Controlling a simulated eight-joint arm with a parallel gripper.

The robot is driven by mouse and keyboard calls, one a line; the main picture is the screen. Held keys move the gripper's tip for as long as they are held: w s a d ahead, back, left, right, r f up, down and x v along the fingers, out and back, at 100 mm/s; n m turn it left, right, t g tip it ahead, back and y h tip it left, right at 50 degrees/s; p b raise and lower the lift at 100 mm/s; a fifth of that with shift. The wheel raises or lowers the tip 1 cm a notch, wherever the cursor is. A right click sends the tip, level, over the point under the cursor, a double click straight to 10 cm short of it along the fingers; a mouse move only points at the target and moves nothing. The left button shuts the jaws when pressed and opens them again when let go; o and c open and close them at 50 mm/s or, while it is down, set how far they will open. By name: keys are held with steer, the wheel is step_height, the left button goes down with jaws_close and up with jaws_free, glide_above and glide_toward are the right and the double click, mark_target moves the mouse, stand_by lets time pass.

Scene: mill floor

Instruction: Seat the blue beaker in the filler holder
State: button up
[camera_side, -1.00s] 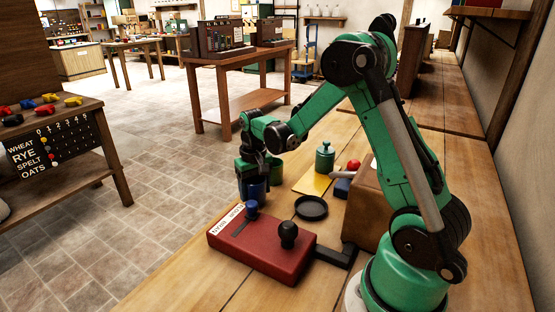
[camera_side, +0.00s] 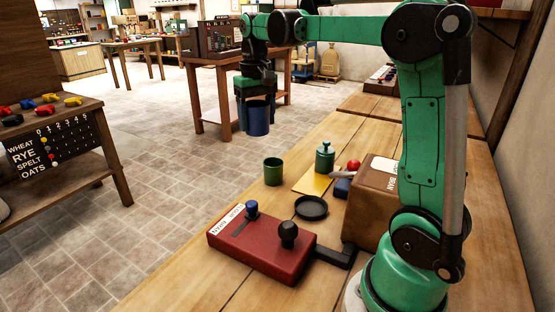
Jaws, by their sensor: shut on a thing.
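The blue beaker (camera_side: 257,120) hangs upright between the jaws of my gripper (camera_side: 256,106), which is shut on it. Beaker and gripper are in the air, well above the near bench, and overlap the tiled floor in the picture. A red box (camera_side: 262,247) with a white label, a blue knob and a black knob lies on the bench, below them in the picture. A dark round dish (camera_side: 311,208) is behind the box, and a black bracket (camera_side: 338,258) joins its right side. I cannot tell which part is the filler holder.
A green cup (camera_side: 273,172) stands on the bench, left of a green lidded jar (camera_side: 325,158) and a yellow plate (camera_side: 312,184). A red ball (camera_side: 354,165) and a brown box (camera_side: 371,199) are to the right. The bench's front left is bare.

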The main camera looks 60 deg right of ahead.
steer(key=s+d+f, duration=0.3)
steer(key=s+f, duration=0.3)
glide_toward(311, 209)
steer(key=shift+f, duration=2.6)
steer(key=shift+f, duration=0.55)
steer(key=o, duration=1.1)
step_height(311, 209, up, 11)
